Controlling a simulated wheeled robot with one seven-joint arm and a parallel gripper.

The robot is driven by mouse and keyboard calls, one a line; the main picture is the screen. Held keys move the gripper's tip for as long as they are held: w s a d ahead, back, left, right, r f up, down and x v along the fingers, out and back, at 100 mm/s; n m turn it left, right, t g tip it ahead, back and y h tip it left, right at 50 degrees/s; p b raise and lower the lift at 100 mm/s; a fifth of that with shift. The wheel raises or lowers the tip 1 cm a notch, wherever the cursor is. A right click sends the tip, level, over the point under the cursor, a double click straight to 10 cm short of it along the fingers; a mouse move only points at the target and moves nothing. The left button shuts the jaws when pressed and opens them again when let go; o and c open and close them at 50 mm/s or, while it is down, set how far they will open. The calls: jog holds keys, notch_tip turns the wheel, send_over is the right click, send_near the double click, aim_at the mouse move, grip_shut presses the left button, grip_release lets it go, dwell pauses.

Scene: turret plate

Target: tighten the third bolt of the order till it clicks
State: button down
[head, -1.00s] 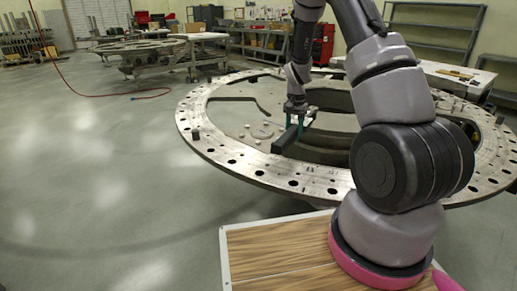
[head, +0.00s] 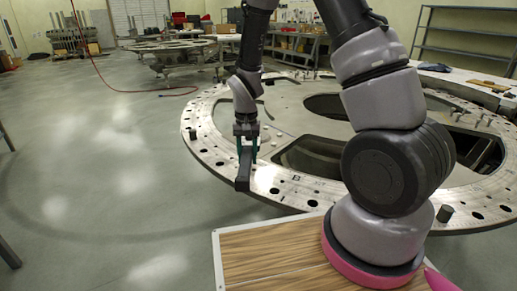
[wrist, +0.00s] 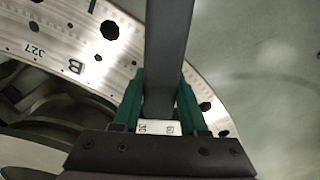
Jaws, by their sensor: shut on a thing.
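My gripper (head: 246,147) has green fingers and is shut on a dark grey bar-shaped tool (head: 243,172), held over the near left part of the plate's rim. In the wrist view the tool (wrist: 168,50) runs between the green fingers of my gripper (wrist: 161,105), with a small white label at its base. The turret plate (head: 290,190) is a large metal ring with many holes and stamped marks. A dark bolt-like peg (head: 445,213) stands on the near right rim, another (head: 192,133) on the left rim. Which is third in the order I cannot tell.
A wood-topped surface (head: 275,255) with a white edge lies in front of the plate. A bench (head: 470,85) with tools stands at the back right. Large openings (head: 310,157) lie inside the ring. The floor to the left is mostly clear.

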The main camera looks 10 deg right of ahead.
jog(key=shift+s+a+f, duration=0.15)
jog(key=shift+s, duration=0.1)
jog(key=shift+f, duration=3.25)
dwell(0.6)
dwell(0.3)
jog(key=shift+w+a+m, duration=0.3)
jog(key=shift+a+m, duration=0.05)
jog(key=shift+a, duration=0.45)
jog(key=shift+w+a+m, duration=0.3)
jog(key=shift+a+m, duration=0.1)
jog(key=shift+a, duration=0.4)
jog(key=shift+w+a+m, duration=0.3)
jog(key=shift+a+m, duration=0.05)
jog(key=shift+a, duration=0.45)
jog(key=shift+a, duration=0.1)
jog(key=shift+w+a+m, duration=0.35)
jog(key=shift+w+a, duration=0.1)
jog(key=shift+a, duration=0.25)
jog(key=shift+w+a+m, duration=0.4)
jog(key=shift+a, duration=0.25)
jog(key=shift+w+a+m, duration=0.35)
jog(key=shift+w+a, duration=0.1)
jog(key=shift+a, duration=0.25)
jog(key=shift+f, duration=0.1)
